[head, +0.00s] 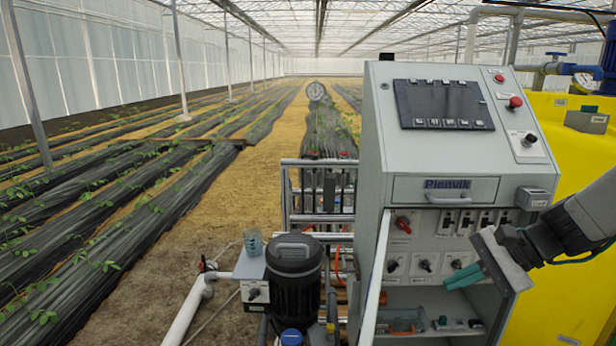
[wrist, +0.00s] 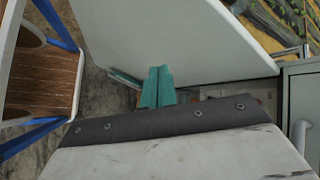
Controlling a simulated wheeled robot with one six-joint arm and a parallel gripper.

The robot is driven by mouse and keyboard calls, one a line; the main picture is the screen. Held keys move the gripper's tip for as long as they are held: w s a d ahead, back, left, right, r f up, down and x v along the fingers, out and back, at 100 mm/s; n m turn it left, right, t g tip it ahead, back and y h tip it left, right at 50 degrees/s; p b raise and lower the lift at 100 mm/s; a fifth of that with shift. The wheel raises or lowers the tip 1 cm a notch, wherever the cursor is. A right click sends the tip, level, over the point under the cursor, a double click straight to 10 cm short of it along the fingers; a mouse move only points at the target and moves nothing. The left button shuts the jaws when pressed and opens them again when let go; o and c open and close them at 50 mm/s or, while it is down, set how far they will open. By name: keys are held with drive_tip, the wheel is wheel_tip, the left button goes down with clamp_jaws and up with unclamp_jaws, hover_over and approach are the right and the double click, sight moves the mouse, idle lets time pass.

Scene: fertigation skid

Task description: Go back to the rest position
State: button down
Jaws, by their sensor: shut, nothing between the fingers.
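My gripper (head: 464,277) has teal fingers and is in front of the grey control cabinet (head: 380,150), at the right of the head view, near the lower switch row. In the wrist view the two teal fingers (wrist: 157,88) lie together, shut and empty. A pale plate with a dark edge strip (wrist: 150,125) fills the lower part of the wrist view and hides the base of the fingers. My arm comes in from the right edge of the head view.
An open cabinet door (head: 375,285) stands edge-on left of the lower compartment; its pale panel (wrist: 200,38) spans the wrist view. A black pump motor (head: 294,270), white pipe (head: 186,312) and yellow tank (head: 567,200) flank the cabinet. A brown wooden surface with blue legs (wrist: 48,78) is at left.

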drive_tip(key=s+r+n+g+h, duration=0.1)
drive_tip(key=s+n+h, duration=0.3)
drive_tip(key=s, duration=0.5)
drive_tip(key=s+r+n+g+h, duration=0.1)
drive_tip(key=s+r+n+h, duration=0.3)
drive_tip(key=s+n, duration=0.4)
drive_tip(key=s, duration=0.2)
drive_tip(key=shift+s+a+r+h, duration=0.2)
drive_tip(key=shift+s+a+h, duration=0.1)
drive_tip(key=shift+h, duration=0.1)
drive_tip(key=c, duration=1.7)
unclamp_jaws()
drive_tip(key=shift+a+r, duration=0.15)
drive_tip(key=shift+r, duration=0.1)
drive_tip(key=o, duration=0.3)
drive_tip(key=shift+a, duration=0.1)
